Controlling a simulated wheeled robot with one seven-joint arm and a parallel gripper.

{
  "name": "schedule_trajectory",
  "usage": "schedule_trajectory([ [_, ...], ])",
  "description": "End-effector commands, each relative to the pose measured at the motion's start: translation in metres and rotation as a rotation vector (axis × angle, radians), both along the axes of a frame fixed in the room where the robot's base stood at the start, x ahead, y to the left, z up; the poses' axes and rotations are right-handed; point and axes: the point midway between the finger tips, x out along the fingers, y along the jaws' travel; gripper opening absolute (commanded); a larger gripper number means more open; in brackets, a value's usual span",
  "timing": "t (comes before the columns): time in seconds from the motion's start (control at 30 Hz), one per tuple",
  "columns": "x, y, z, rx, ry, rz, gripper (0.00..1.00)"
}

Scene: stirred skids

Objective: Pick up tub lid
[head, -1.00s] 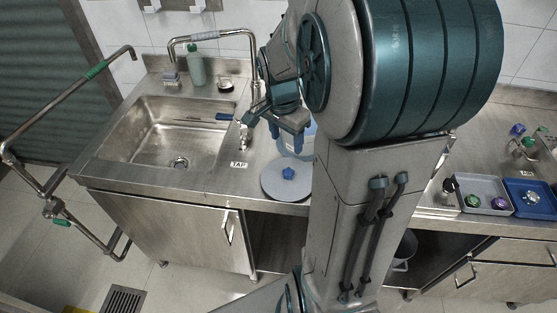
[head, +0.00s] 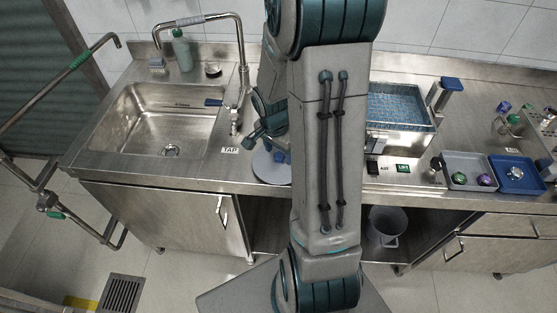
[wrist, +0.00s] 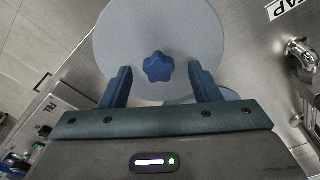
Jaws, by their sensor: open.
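The tub lid (wrist: 190,28) is a round grey disc with a blue star-shaped knob (wrist: 158,66) at its middle. In the wrist view it lies at the top centre, flat on the steel counter. My gripper (wrist: 160,72) is open, and its two blue fingers stand on either side of the knob, apart from it. In the head view, part of the lid (head: 266,168) shows near the counter's front edge, right of the TAP label. My arm hides the rest of it and most of the gripper.
A sink (head: 160,120) with a tall faucet lies to the left. A grey tray (head: 458,166) and a blue tray (head: 520,172) stand at the right. A basket-like bath (head: 398,108) is behind my arm. The tap handle (wrist: 303,55) is close at the right.

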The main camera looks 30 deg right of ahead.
Motion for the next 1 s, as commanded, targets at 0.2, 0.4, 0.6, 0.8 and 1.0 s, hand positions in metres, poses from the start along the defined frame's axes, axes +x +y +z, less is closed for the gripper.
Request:
schedule_trajectory([
  [0.2,0.0001,-0.0009,-0.0080,0.000,-0.001,0.000,0.57],
  [0.4,0.0002,-0.0010,-0.0077,0.000,-0.001,-0.001,0.43],
  [0.6,0.0004,-0.0010,-0.0075,0.000,-0.001,-0.001,0.07],
  [0.8,0.0004,-0.0010,-0.0072,0.000,-0.001,-0.001,0.07],
  [1.0,0.0011,-0.0014,0.0004,-0.001,-0.003,-0.001,0.07],
])
